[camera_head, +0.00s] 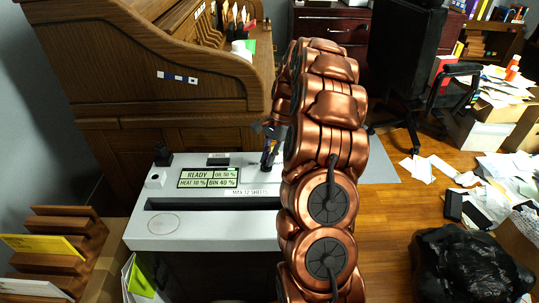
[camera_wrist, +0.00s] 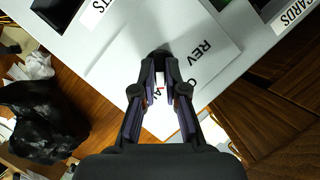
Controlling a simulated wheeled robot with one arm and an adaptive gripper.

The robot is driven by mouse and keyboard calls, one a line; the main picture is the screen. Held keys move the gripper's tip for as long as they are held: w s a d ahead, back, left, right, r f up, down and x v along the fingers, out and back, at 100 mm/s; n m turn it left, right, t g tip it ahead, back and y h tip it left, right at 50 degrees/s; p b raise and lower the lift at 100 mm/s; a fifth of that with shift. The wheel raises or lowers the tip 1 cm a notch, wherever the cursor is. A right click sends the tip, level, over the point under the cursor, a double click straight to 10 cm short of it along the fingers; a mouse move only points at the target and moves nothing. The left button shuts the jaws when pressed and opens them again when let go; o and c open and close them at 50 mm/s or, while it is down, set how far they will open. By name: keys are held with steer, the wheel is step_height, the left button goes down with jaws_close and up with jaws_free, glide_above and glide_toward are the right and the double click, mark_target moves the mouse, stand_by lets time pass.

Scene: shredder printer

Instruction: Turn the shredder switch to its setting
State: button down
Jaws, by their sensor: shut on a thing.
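The shredder (camera_head: 205,230) has a pale grey top with a dark feed slot and a green display reading READY. In the wrist view, a white label plate (camera_wrist: 118,70) on its top carries the word REV and other lettering partly hidden by my fingers. The dark shredder switch (camera_wrist: 162,52) shows at the tips of my gripper (camera_wrist: 163,66), which is shut on it. The switch's exact pointing direction is hidden. In the head view my gripper (camera_head: 269,148) is at the far right part of the shredder top, partly behind my copper arm.
A wooden roll-top desk (camera_head: 160,100) stands right behind the shredder. A wooden file rack (camera_head: 65,245) is at the lower left. A black bag (camera_head: 465,265) and scattered papers lie on the floor to the right, with an office chair (camera_head: 420,100) beyond.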

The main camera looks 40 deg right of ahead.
steer(key=n+g, duration=0.1)
steer(key=n, duration=0.1)
steer(key=n+g+p, duration=0.1)
steer(key=n, duration=0.1)
steer(key=shift+a+n+h, duration=0.15)
steer(key=shift+n+h, duration=0.15)
steer(key=shift+w+f+n+g+h+p, duration=0.1)
steer(key=shift+n+g+h+p, duration=0.2)
steer(key=shift+n, duration=0.65)
steer(key=shift+w+n+g+h+p, duration=0.15)
steer(key=shift+n+p, duration=0.25)
steer(key=shift+n, duration=0.55)
steer(key=shift+s, duration=0.15)
steer(key=c, duration=1.2)
jaws_free()
steer(key=shift+v, duration=3.85)
steer(key=shift+a, duration=0.15)
